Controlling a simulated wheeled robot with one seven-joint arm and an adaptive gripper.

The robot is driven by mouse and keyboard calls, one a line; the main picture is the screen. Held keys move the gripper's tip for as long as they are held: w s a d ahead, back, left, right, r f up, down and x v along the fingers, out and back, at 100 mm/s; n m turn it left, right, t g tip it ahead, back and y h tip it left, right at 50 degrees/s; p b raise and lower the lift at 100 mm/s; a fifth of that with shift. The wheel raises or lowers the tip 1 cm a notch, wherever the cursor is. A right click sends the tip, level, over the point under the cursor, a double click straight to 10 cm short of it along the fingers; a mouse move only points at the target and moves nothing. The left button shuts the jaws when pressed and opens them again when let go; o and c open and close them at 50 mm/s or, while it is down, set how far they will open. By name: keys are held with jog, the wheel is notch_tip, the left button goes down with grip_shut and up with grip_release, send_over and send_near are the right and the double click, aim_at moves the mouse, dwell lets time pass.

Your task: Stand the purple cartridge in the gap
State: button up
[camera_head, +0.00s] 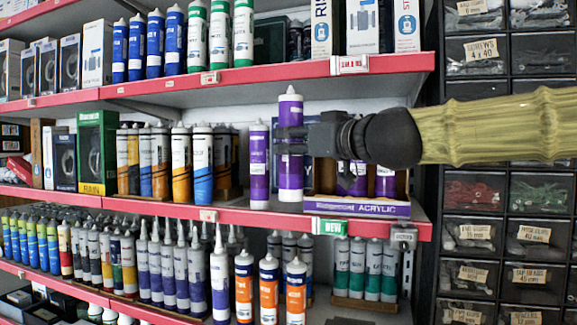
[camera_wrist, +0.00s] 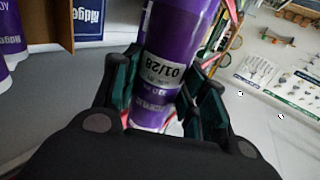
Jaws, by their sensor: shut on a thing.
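The purple cartridge (camera_head: 291,170) is upright, its nozzle end up, over the middle shelf. My gripper (camera_head: 292,138) comes in from the right and is shut on its body. In the wrist view the cartridge (camera_wrist: 165,85), with an "01/28" label, sits between the dark fingers (camera_wrist: 160,92). I cannot tell whether its base touches the shelf. Another purple cartridge (camera_head: 259,165) stands just left of it. A purple "ACRYLIC" carton (camera_head: 365,208) with purple cartridges (camera_head: 385,181) stands to the right, partly hidden by my gripper. The gap is not clearly visible.
The red-edged middle shelf (camera_head: 250,215) carries orange and blue cartridges (camera_head: 181,165) to the left. The upper shelf (camera_head: 235,78) lies close above the held cartridge's tip. Dark drawer cabinets (camera_head: 475,195) stand on the right. White-nozzled tubes (camera_head: 220,275) rise from the shelf below.

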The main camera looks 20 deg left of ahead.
jog(key=w+a+f+p, duration=0.2)
jog(key=w+p, duration=0.1)
jog(key=w, duration=0.2)
jog(key=w+a+f+p, duration=0.2)
jog(key=w, duration=0.4)
jog(key=shift+a+f+p, duration=0.2)
jog(key=shift+a+p, duration=0.2)
dwell(0.3)
jog(key=shift+f, duration=0.25)
jog(key=o, duration=1.4)
jog(key=shift+r, duration=0.1)
